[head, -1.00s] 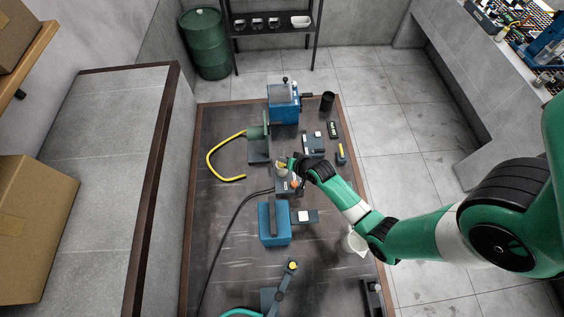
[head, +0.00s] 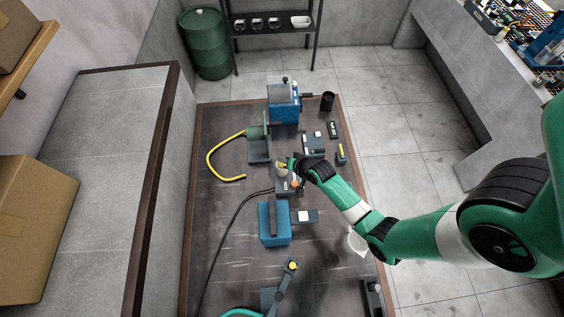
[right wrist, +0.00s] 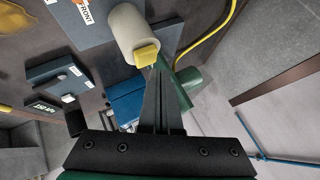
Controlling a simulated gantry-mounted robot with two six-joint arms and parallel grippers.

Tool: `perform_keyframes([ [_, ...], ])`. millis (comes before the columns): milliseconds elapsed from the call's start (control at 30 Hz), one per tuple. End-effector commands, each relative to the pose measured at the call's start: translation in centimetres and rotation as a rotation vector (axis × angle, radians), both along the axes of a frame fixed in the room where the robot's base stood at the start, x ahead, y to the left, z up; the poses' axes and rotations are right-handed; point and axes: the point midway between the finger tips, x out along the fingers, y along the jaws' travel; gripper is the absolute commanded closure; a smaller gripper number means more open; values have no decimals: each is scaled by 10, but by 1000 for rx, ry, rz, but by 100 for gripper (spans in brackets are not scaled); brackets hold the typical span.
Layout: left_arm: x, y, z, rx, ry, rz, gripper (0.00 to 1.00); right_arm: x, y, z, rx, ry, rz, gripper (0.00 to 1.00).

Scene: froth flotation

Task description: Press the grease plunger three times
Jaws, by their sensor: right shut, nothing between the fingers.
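The grease plunger appears to be the yellow cap (right wrist: 147,54) on a pale cylinder (right wrist: 127,28), which stands on a dark plate in the right wrist view. In the head view the pale cylinder (head: 281,169) shows small, at the middle of the table. My right gripper (right wrist: 153,72) is shut and empty. Its tip is right at the yellow cap; I cannot tell whether it touches. In the head view the right gripper (head: 290,163) is beside the cylinder's top, its arm coming from the right. My left gripper is not in view.
The workbench (head: 230,215) holds a blue machine (head: 285,108) at the back and a blue box (head: 274,222) in front of the plunger. A yellow hose (head: 209,160) curves at left.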

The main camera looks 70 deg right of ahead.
Motion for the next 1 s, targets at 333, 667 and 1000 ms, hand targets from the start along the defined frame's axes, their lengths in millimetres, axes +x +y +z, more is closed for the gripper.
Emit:
perform_keyframes([
  [333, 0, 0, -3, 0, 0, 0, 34, 0, 0, -4, 0, 0, 0, 100],
  [667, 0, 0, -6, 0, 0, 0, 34, 0, 0, -8, 0, 0, 0, 100],
  [1000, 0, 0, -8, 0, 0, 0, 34, 0, 0, -11, 0, 0, 0, 100],
])
